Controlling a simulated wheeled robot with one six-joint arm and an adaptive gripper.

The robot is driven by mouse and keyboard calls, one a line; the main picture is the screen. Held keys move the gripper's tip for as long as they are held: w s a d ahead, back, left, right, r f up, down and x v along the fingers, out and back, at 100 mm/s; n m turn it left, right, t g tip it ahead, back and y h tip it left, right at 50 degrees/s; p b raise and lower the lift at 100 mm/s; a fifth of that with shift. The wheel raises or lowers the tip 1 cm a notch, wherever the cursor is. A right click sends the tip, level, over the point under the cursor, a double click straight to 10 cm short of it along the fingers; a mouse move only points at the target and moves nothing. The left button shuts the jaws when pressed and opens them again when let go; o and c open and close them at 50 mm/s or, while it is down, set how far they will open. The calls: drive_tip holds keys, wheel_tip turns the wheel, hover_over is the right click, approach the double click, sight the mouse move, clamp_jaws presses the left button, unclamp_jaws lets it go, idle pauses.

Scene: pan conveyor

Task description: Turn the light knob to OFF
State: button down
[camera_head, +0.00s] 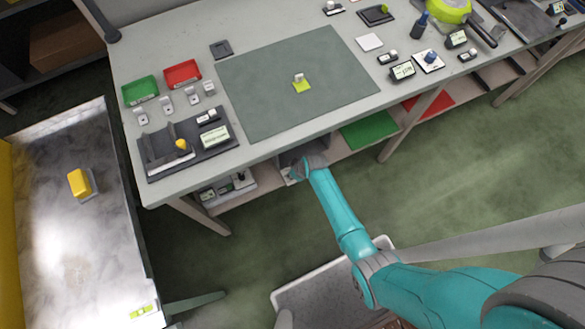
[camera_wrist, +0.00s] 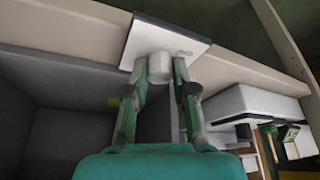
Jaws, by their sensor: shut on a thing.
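A white knob (camera_wrist: 159,64) stands out from a square white plate (camera_wrist: 150,38) with a dark edge in the wrist view. The plate is fixed to a pale beam, and a small mark on it is too small to read. My gripper (camera_wrist: 161,78) has one finger on each side of the knob and is shut on it. In the head view my gripper (camera_head: 300,170) is low at the table's front edge, and the knob cannot be made out there. Which setting the knob points to cannot be told.
The grey worktable (camera_head: 190,60) overhangs my gripper and carries a green mat (camera_head: 290,110), small trays and devices. Below it are a green panel (camera_head: 369,131) and a red panel (camera_head: 428,102). In the wrist view a dark open bin (camera_wrist: 70,140) lies below left and a white box (camera_wrist: 255,103) right.

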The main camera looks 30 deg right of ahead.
drive_tip(key=shift+n+g+y, duration=0.5)
drive_tip(key=shift+n, duration=1.5)
drive_tip(key=c, duration=0.9)
unclamp_jaws()
drive_tip(key=shift+c, duration=0.2)
drive_tip(key=shift+d, duration=0.1)
drive_tip(key=v, duration=1.2)
drive_tip(key=shift+w, duration=0.1)
drive_tip(key=shift+f, duration=0.1)
